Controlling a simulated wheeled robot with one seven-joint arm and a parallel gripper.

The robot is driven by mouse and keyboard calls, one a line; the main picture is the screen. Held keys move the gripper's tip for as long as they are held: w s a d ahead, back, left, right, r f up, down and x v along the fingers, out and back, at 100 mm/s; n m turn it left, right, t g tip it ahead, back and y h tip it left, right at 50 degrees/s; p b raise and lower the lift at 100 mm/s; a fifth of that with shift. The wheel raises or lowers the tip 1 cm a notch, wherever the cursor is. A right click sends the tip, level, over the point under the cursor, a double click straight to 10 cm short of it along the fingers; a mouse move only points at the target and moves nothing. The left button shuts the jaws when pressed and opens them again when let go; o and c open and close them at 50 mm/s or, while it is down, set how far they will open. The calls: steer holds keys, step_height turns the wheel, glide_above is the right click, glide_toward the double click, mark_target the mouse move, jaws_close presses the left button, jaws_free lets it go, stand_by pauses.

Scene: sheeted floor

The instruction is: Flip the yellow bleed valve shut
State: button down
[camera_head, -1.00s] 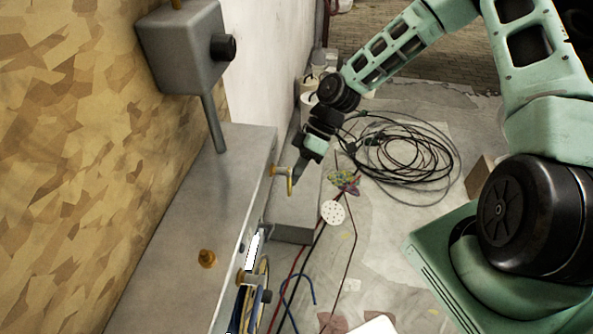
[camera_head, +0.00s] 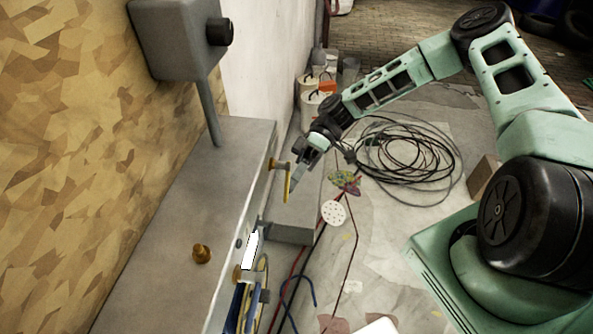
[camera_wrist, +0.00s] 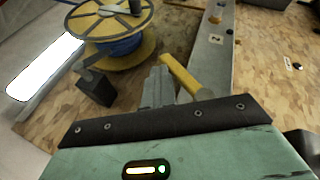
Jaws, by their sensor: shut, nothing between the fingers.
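The yellow bleed valve has a yellow lever (camera_head: 287,188) on a brass stem at the side of the grey metal housing. In the head view the lever hangs downward from the stem. My gripper (camera_head: 294,184) is just right of the lever, pointing down and left, shut and empty. In the wrist view the yellow lever (camera_wrist: 185,77) lies just right of my closed fingers (camera_wrist: 160,86), very close; I cannot tell if they touch.
The grey housing (camera_head: 165,235) carries a brass knob (camera_head: 201,254). A grey box (camera_head: 293,228) stands on the floor below the valve. Coiled black cable (camera_head: 410,158) lies to the right. A yellow-flanged spool (camera_wrist: 143,42) shows in the wrist view.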

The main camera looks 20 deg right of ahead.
steer(key=shift+s+a+r+m+g+y+b, duration=0.35)
steer(key=shift+s+m+g+y+b, duration=0.5)
steer(key=shift+y, duration=0.6)
steer(key=shift+s+a+r+m+g+y+b, duration=0.4)
steer(key=shift+m+g+y+b, duration=0.3)
steer(key=shift+y+b, duration=0.6)
steer(key=shift+s+a+r+m+g+y+b, duration=0.15)
steer(key=shift+s+a+m+g+y+b, duration=0.55)
steer(key=shift+y, duration=0.85)
steer(key=shift+w+d, duration=0.15)
steer(key=shift+d, duration=0.1)
steer(key=w+d+f+b, duration=0.4)
steer(key=d+f+b, duration=0.2)
steer(key=d+f, duration=0.1)
steer(key=shift+w+d+f, duration=0.3)
steer(key=shift+f, duration=0.55)
